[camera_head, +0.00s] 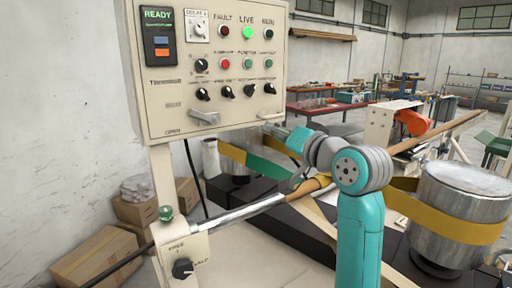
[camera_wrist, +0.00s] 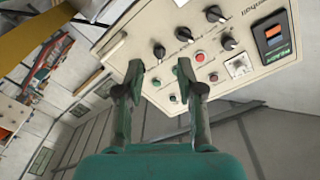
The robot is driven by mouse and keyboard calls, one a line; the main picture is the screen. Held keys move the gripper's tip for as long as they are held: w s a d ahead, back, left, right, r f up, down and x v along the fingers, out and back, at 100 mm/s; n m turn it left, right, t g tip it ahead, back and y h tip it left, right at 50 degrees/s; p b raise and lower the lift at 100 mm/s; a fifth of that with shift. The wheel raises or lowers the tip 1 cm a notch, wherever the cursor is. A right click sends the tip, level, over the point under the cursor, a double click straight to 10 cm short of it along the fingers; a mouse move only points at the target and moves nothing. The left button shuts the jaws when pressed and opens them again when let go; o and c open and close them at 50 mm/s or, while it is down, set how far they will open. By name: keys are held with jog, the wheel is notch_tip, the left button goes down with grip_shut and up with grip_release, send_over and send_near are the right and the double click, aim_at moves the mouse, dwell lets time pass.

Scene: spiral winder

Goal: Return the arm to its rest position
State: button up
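My arm rises at the right of centre in the head view, a teal link with grey joints, its elbow in front of the winding rod. My gripper (camera_head: 272,130) extends left from the grey wrist, just below the right corner of the control panel (camera_head: 165,112). In the wrist view my gripper (camera_wrist: 160,72) shows two dark green fingers set apart with nothing between them. The control panel (camera_wrist: 205,58) appears upside down beyond the fingers. I cannot tell how far the fingertips are from it.
A long rod (camera_head: 250,210) crosses below and behind my arm. A metal drum (camera_head: 465,190) with a yellow belt (camera_head: 440,222) stands at the right. A small switch box (camera_head: 183,262) is at lower left, near cardboard boxes (camera_head: 98,258). Open air lies left of the gripper below the panel.

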jog(key=s+d+f+m+h, duration=0.1)
jog(key=s+d+f+h, duration=0.1)
jog(key=f, duration=1)
jog(key=s+d+f+m+h, duration=0.1)
jog(key=s+d+f, duration=0.15)
jog(key=f, duration=1.05)
jog(key=s+d+f+h, duration=0.2)
jog(key=s+f, duration=0.5)
jog(key=f, duration=0.2)
jog(key=s+d+f+h, duration=0.1)
jog(key=s+d+f, duration=0.2)
jog(key=s+f, duration=0.45)
jog(key=s+d+f+h, duration=0.1)
jog(key=s+f, duration=0.3)
jog(key=s, duration=0.5)
jog(key=s+d+f+h, duration=0.15)
jog(key=s+f, duration=0.25)
jog(key=s, duration=0.5)
jog(key=s+d+r+n, duration=0.1)
jog(key=s+r+n, duration=0.2)
jog(key=s, duration=1.7)
jog(key=shift+s+d+r+g+h, duration=0.2)
jog(key=shift+r+g+h, duration=0.15)
jog(key=shift+r, duration=0.15)
jog(key=shift+w, duration=0.1)
